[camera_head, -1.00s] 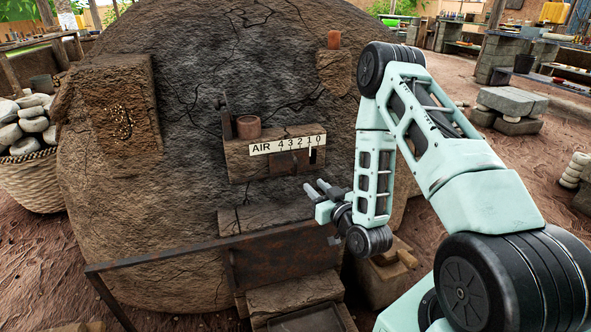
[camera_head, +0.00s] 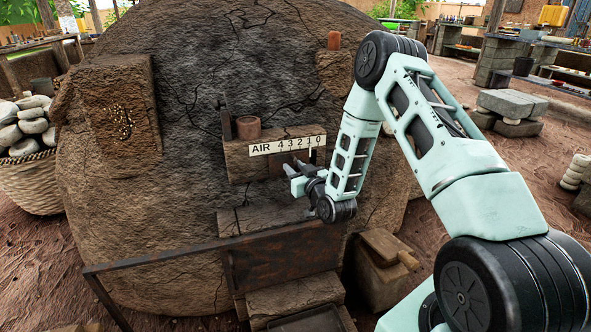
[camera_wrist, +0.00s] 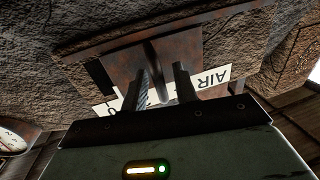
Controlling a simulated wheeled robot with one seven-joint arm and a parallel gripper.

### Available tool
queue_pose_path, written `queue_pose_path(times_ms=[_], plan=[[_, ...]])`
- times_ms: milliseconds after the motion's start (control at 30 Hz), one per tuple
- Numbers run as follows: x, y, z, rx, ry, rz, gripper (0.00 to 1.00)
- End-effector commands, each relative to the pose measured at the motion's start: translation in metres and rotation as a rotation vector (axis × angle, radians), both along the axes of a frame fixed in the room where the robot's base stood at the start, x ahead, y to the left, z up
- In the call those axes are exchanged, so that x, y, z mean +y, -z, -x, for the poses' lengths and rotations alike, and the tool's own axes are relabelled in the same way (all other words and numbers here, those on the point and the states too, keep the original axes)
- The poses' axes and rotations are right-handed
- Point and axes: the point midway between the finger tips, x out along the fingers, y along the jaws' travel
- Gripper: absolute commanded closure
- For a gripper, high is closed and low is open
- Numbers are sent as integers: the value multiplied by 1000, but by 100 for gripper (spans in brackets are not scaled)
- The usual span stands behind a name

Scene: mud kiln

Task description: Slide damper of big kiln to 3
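The big kiln (camera_head: 190,190) is a large cracked mud dome. Its damper is a rusty plate (camera_head: 277,165) in a slot below a white AIR scale (camera_head: 287,146), whose numbers run from 4 at left to 0 at right. My gripper (camera_head: 292,177) is in front of the plate, partly hiding it. In the wrist view the scene is upside down: the damper's upright handle (camera_wrist: 156,72) shows between my two spread fingertips (camera_wrist: 162,78), closer to the left one. I see no grip on it. The exact scale reading is hidden.
A rusty horizontal bar (camera_head: 180,258) and plate (camera_head: 285,265) stand low before the kiln. A basket of stones (camera_head: 30,180) is at left. A stone block (camera_head: 380,270) stands below my arm. A round dial (camera_wrist: 15,137) shows in the wrist view.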

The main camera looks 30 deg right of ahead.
Motion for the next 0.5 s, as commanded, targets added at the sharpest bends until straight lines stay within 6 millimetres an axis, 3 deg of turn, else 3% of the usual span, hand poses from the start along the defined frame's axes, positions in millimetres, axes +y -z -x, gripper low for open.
queue_pose_path(times_ms=[33, 133, 333, 500], plan=[[0, 0, 0, 0, 0, 0, 74], [0, 0, 0, 0, 0, 0, 100], [3, 0, -1, 0, -1, 0, 100], [36, 1, -10, 0, -10, -3, 100]])
